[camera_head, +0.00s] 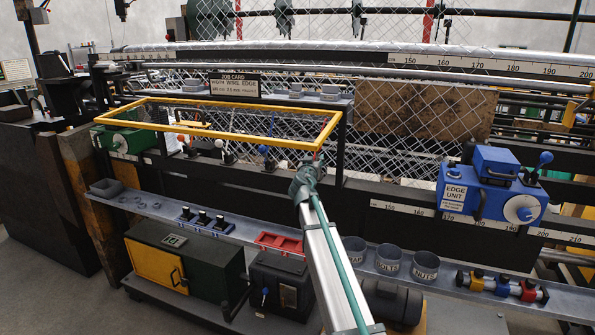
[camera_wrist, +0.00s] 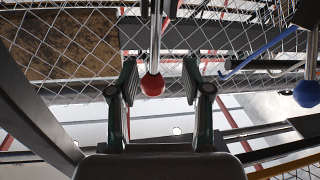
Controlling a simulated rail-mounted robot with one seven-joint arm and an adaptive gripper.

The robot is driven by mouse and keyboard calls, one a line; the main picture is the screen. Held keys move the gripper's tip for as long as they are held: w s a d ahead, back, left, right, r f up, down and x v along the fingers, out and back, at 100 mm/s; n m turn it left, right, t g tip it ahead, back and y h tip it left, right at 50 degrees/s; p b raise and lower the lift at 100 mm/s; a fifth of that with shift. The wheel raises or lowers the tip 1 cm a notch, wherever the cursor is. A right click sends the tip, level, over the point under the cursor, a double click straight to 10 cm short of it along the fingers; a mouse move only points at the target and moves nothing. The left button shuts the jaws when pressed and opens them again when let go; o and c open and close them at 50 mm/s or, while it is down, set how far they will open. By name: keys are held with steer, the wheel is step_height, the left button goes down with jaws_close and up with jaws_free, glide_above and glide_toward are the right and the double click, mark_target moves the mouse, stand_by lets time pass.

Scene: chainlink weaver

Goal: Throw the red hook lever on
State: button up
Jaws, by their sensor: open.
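The red hook lever shows in the wrist view as a red ball knob (camera_wrist: 152,86) on a bright metal rod that runs to the top edge. My gripper (camera_wrist: 161,68) is open, with one dark ridged finger on each side of the knob. A gap shows between the knob and each finger, so they look apart sideways; the depth between them is hard to tell. In the head view my gripper (camera_head: 309,172) is at the right end of the lever row, below the yellow frame. It hides most of the red lever there.
A blue-knobbed lever (camera_head: 264,150) stands left of my gripper; its knob (camera_wrist: 306,94) also shows in the wrist view. A white-knobbed lever (camera_head: 219,144) is farther left. The yellow frame (camera_head: 230,136) hangs above the levers. A shelf with cups (camera_head: 390,260) lies below.

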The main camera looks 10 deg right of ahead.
steer(key=b+v, duration=0.2)
steer(key=v, duration=0.9)
steer(key=s+d+f+g, duration=0.1)
steer(key=s+f+g, duration=0.1)
steer(key=f, duration=0.5)
steer(key=s+d+f+g+p, duration=0.1)
steer(key=s+f+g, duration=0.1)
steer(key=f, duration=0.5)
steer(key=s+d+f+n+g+p, duration=0.1)
steer(key=s+f+g, duration=0.1)
steer(key=f, duration=0.5)
steer(key=shift+s+d+f, duration=0.25)
steer(key=shift+s+d, duration=0.1)
steer(key=shift+d, duration=0.05)
steer(key=shift+s+f+g, duration=0.4)
steer(key=shift+f, duration=0.35)
